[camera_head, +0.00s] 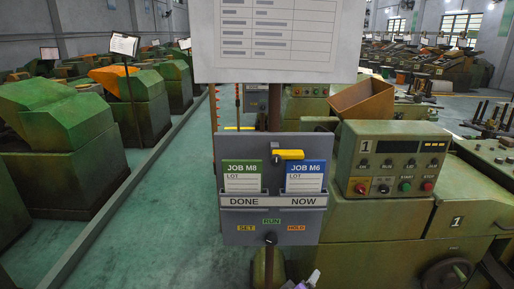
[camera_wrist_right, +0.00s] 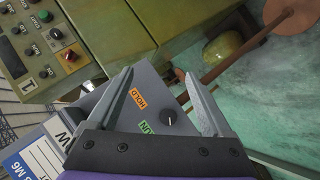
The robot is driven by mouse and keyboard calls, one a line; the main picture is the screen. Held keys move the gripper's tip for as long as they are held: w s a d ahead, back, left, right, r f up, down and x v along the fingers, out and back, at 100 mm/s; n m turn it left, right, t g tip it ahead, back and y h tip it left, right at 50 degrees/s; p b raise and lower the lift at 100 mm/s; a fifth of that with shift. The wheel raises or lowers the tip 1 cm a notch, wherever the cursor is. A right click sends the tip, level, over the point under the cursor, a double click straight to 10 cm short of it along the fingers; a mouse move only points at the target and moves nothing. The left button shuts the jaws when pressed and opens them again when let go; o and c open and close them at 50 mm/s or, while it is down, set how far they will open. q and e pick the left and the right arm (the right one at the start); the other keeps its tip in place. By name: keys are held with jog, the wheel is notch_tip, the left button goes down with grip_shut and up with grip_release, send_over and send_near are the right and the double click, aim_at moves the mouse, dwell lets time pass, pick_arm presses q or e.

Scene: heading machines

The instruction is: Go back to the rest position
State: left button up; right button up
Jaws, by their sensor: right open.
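My right gripper (camera_wrist_right: 158,76) is open in the wrist view, its two grey fingers spread apart. Nothing is gripped between them; the lower part of the grey job panel (camera_wrist_right: 185,103) shows behind. A dark knob (camera_wrist_right: 170,117) sits on that panel, beside the HOLD and RUN labels. Which label its mark faces I cannot tell. In the head view only a small purple and white part of my right arm shows at the bottom edge, just below the panel (camera_head: 232,230). The knob (camera_head: 270,238) stands clear there, under the RUN label. My left gripper is not in view.
The panel holds a green JOB M8 card (camera_head: 242,176) over DONE and a blue JOB M6 card (camera_head: 306,176) over NOW, with a yellow piece (camera_head: 288,155) above. A control box (camera_head: 390,160) stands close right. Green floor (camera_head: 165,235) lies open at left.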

jog(key=s+d+f+m+g+y, duration=0.1)
jog(key=s+d+m+g+y, duration=0.1)
jog(key=s, duration=0.9)
jog(key=s+d+f+m+g+y, duration=0.2)
jog(key=s+m+y, duration=0.1)
jog(key=s, duration=0.8)
jog(key=shift+s+d+m+g+y+p, duration=0.25)
jog(key=shift+m+g+p, duration=0.2)
jog(key=shift+m, duration=0.35)
jog(key=shift+w+f, duration=0.1)
